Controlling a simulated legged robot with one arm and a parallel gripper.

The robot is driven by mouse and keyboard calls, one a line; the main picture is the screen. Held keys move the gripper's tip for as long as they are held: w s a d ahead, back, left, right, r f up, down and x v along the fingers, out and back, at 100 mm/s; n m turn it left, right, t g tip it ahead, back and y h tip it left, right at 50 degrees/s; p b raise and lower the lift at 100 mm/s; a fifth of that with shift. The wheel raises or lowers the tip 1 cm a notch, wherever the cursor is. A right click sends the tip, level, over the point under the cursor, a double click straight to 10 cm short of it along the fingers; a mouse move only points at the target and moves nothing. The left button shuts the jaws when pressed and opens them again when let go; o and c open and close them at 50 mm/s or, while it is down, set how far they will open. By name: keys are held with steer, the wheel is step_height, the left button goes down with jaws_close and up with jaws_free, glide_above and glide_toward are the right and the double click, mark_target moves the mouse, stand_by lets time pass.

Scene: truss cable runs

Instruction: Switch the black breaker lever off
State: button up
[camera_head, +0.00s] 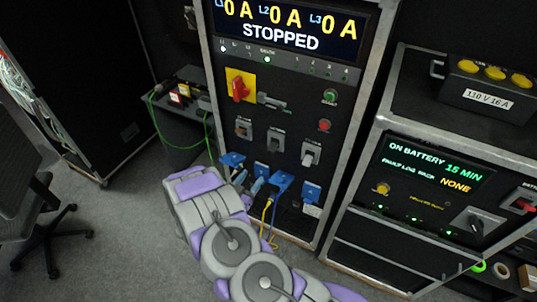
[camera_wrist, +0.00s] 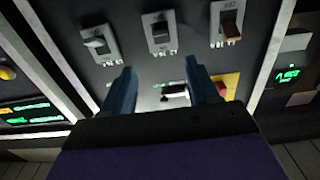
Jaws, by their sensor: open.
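The black breaker lever (camera_head: 275,143) is the middle of three breakers on the front panel of the tall cabinet. It also shows in the wrist view (camera_wrist: 160,30), top centre, on a grey plate. My gripper (camera_wrist: 160,68) is open, with its two blue fingers apart and nothing between them. In the wrist view the black lever lies beyond the fingertips, roughly in line with the gap. In the head view my gripper (camera_head: 249,182) is below the breaker row, apart from the lever. I cannot tell the lever's on or off position.
A brown lever (camera_head: 243,127) and a light grey lever (camera_head: 310,154) flank the black one. A red rotary switch (camera_head: 239,86) on yellow sits above. Blue connectors (camera_head: 281,182) with cables are below. A battery cabinet (camera_head: 430,165) stands right; an office chair (camera_head: 40,205) stands left.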

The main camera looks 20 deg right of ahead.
mark_target(270, 151)
steer(key=b+x, duration=0.1)
steer(key=x, duration=1.3)
steer(key=shift+w+d, duration=0.2)
steer(key=c, duration=1.1)
steer(key=shift+o, duration=0.2)
steer(key=shift+f, duration=0.15)
steer(key=t+h+b, duration=0.1)
steer(key=f+t+h, duration=0.1)
steer(key=shift+w+d+f+h+b, duration=0.15)
steer(key=shift+w+f+h+b, duration=0.1)
steer(key=shift+h+b, duration=0.1)
steer(key=o, duration=1.1)
steer(key=shift+c, duration=0.2)
